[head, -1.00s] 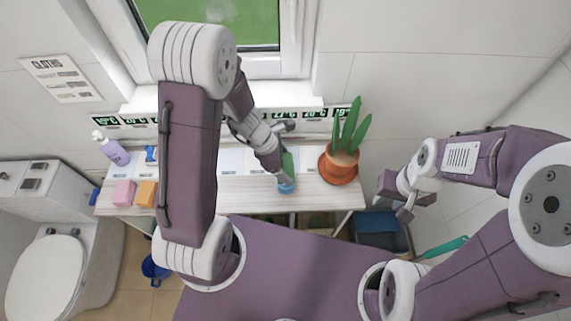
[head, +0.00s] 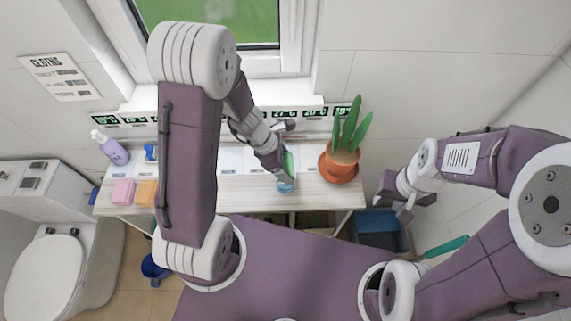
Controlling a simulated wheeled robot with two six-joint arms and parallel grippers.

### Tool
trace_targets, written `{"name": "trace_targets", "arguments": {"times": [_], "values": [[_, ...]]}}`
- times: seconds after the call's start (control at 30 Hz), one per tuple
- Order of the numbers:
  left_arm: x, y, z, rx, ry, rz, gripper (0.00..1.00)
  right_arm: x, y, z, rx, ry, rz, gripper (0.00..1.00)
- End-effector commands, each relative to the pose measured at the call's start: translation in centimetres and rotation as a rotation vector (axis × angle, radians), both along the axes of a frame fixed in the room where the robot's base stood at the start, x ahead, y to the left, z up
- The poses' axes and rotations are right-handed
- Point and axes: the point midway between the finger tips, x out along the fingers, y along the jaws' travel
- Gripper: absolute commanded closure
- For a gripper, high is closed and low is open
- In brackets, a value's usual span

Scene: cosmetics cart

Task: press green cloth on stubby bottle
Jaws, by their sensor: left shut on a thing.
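My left gripper (head: 284,172) is shut on the green cloth (head: 289,161) over the front part of the cart top. The cloth is partly hidden by the gripper. A small blue thing, seemingly the stubby bottle (head: 286,187), shows right below the cloth and the fingertips. They look touching or very close; I cannot tell which from above. My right gripper (head: 396,204) hangs off the right side of the cart, with its fingers apart and nothing seen between them.
A potted plant (head: 340,165) stands just right of my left gripper. A pink block (head: 123,192), an orange block (head: 146,193) and a lilac pump bottle (head: 113,149) are at the cart's left. My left arm hides part of the top. A blue bin (head: 379,225) stands at lower right.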

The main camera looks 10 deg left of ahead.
Motion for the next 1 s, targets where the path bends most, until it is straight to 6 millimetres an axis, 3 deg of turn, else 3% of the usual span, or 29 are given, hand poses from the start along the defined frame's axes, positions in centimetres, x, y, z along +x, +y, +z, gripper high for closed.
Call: {"name": "trace_targets", "arguments": {"times": [0.53, 1.0], "values": [[-0.2, 0.0, 0.1, 0.002, 0.004, -0.002, 0.51, 0.0, 0.0, 0.2, 0.000, 0.000, 0.000, 0.64], [-0.1, 0.0, 4.8, 0.000, 0.002, -0.001, 0.51, 0.0, 0.0, 4.6, 0.000, 0.000, 0.000, 0.64]]}}
